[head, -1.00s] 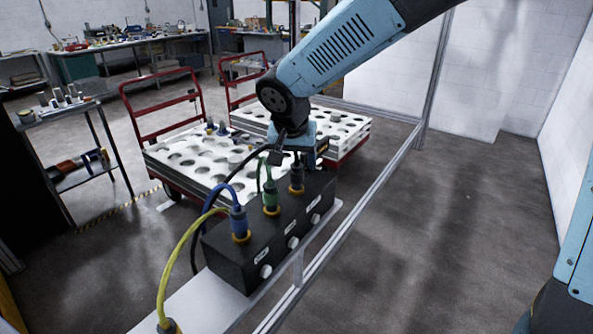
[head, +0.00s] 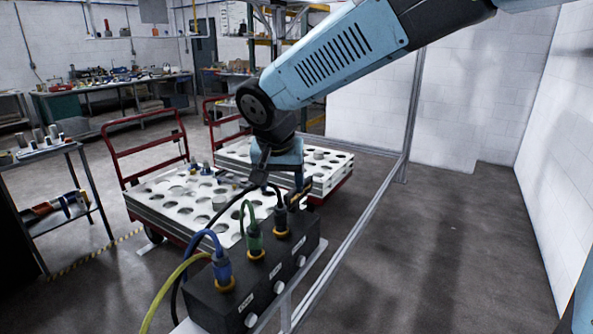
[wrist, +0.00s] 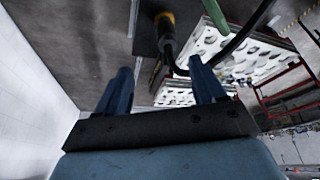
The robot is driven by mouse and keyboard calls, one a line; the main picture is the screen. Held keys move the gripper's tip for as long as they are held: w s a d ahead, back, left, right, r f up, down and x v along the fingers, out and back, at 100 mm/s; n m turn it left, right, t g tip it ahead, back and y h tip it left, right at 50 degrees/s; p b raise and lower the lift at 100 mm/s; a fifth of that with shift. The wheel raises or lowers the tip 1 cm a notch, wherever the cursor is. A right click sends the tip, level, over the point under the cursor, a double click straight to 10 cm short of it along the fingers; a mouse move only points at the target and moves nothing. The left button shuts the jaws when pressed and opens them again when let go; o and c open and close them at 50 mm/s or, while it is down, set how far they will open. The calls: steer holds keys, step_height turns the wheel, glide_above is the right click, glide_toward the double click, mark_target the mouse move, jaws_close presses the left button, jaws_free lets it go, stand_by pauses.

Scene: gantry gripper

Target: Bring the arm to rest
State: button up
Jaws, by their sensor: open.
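My arm reaches in from the upper right in the head view. My gripper (head: 298,192) hangs at its end, close above and beside the black plug (head: 281,217) on the black connector box (head: 250,291). In the wrist view my gripper (wrist: 161,72) has its two blue fingers spread, with nothing held between them. The black plug, with a yellow ring (wrist: 164,18), shows just beyond the fingertips there. A green plug (head: 255,240) and a blue plug (head: 222,270) stand upright in the same box. The fingertips are partly hidden in the head view.
Two red carts with white hole-filled trays (head: 166,225) stand behind the box. A metal frame rail (head: 350,236) runs along its right side. A small shelf with tools (head: 45,152) is at left. The floor on the right (head: 440,250) is clear.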

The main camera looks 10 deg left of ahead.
steer(key=s+d+r, duration=0.2)
steer(key=d, duration=0.7)
steer(key=s+d+r, duration=0.1)
steer(key=s+d, duration=0.1)
steer(key=d, duration=0.8)
steer(key=s+d+r, duration=0.2)
steer(key=s+d, duration=0.1)
steer(key=d, duration=0.6)
steer(key=s+d+f+t, duration=0.1)
steer(key=s+d, duration=0.6)
steer(key=shift+f+m, duration=0.3)
steer(key=shift+f, duration=0.05)
steer(key=shift+d, duration=0.1)
